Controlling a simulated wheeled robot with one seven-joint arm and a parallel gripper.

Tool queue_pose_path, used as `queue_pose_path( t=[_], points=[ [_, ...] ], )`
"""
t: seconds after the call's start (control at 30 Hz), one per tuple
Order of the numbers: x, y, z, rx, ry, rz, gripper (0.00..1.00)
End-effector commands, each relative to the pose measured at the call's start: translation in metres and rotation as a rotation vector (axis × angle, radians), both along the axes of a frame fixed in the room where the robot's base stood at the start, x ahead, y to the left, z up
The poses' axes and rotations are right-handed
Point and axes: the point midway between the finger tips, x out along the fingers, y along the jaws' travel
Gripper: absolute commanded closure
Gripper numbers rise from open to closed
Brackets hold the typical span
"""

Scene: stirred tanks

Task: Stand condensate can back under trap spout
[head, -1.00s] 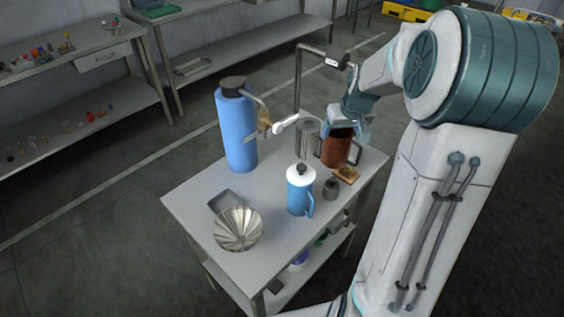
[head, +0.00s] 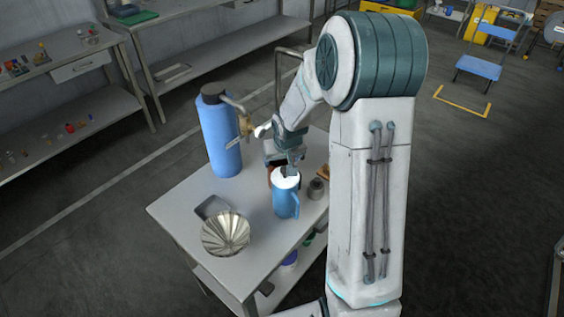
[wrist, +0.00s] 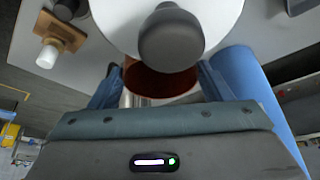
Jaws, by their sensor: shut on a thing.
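A brown can (head: 270,172) is mostly hidden behind my gripper and the blue lidded jug in the head view. In the wrist view the brown can (wrist: 160,82) sits between the two fingers of my gripper (wrist: 160,73), which is shut on it. I cannot tell whether its base touches the table. A brass fitting with a bent grey pipe (head: 234,104) and a white end (head: 262,130) stands beside the tall blue cylinder (head: 220,140), up and left of the can. I cannot tell which outlet is the trap spout.
The blue jug (head: 286,203) with a white lid (wrist: 110,15) and dark knob (wrist: 170,40) stands close in front of the can. A small grey weight (head: 317,188) is right of it.

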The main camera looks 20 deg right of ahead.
Motion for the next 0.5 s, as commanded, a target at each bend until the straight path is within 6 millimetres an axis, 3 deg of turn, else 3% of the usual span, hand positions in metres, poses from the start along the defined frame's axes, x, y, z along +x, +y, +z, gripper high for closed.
queue_pose_path(
  t=[0.13, 0.5],
  points=[
    [0.000, 0.000, -0.016, 0.000, 0.000, 0.000, 0.73],
    [0.001, 0.000, -0.021, 0.000, -0.002, 0.000, 0.73]
  ],
)
